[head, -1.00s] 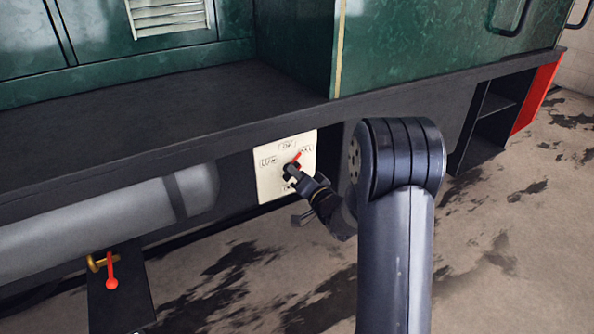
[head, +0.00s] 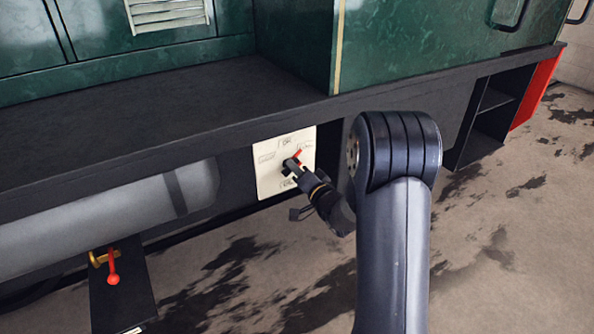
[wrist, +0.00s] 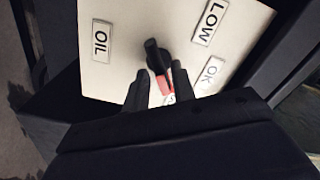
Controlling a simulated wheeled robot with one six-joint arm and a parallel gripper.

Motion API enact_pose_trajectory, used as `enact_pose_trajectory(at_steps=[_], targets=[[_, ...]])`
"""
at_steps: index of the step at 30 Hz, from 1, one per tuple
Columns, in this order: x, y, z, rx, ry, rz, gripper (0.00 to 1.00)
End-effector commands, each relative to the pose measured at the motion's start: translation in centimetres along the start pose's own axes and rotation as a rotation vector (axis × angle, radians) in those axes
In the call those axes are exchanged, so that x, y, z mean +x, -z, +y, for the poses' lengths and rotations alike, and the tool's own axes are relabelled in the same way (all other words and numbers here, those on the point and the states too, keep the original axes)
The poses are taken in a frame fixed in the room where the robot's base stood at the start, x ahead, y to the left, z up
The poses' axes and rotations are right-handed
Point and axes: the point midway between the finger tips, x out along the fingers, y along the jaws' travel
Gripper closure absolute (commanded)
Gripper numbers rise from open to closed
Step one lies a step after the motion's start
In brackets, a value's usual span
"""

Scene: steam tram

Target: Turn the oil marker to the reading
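The oil marker (head: 297,154) is a small red-tipped pointer on a black knob. It sits on a cream plate (head: 267,183) on the dark side of the tram. In the head view its red tip points up and right, toward the right-hand label. In the wrist view the marker (wrist: 164,80) lies between the two fingers of my gripper (wrist: 158,88), with plate showing beside it, so the fingers look open around it. The OIL label (wrist: 101,40), LOW label (wrist: 208,22) and OK label (wrist: 210,72) are readable; a further label by the red tip is mostly hidden.
A grey cylinder (head: 110,212) runs along the left under the dark ledge (head: 150,115). A red-knobbed lever (head: 113,278) stands at lower left. Dark open shelves (head: 490,110) and a red panel (head: 535,90) are at right. The floor in front is clear.

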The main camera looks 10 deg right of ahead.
Motion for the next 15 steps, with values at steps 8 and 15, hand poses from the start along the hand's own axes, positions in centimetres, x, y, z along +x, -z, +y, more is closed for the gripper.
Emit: enact_pose_trajectory(at_steps=[8,15], targets=[[0.0,0.0,0.0,-0.001,0.000,-0.001,0.66],[-1.5,0.1,0.0,-0.001,-0.002,0.000,0.66]])
